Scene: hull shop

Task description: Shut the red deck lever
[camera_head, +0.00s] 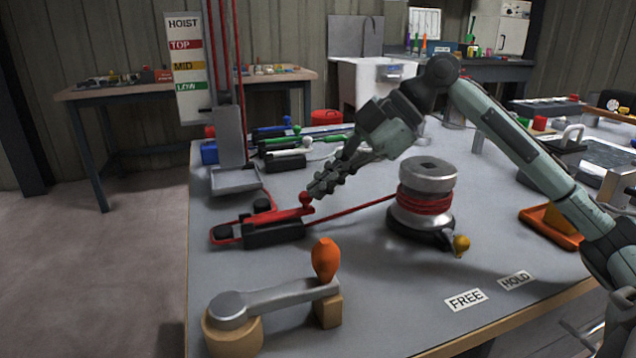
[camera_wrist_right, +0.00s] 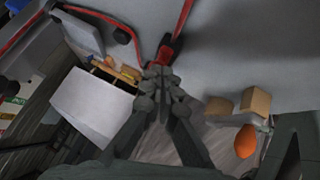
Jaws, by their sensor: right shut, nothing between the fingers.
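The red deck lever (camera_head: 280,216) lies low and nearly flat along its black base on the grey bench, its red knob (camera_head: 305,198) at the right end. A red rope runs from this base to the winch drum (camera_head: 422,205). My right gripper (camera_head: 314,193) is shut and empty, its fingertips close by the knob; I cannot tell whether they touch it. In the right wrist view the shut fingers (camera_wrist_right: 163,76) point at a red part of the lever (camera_wrist_right: 168,46), and they hide some of it. My left gripper is not in view.
A crank with an orange handle (camera_head: 325,259) stands at the front left. Blue, green and white levers (camera_head: 285,154) lie behind the red one. The hoist post (camera_head: 228,125) rises at the left edge. FREE (camera_head: 465,299) and HOLD (camera_head: 515,281) labels lie at the front right.

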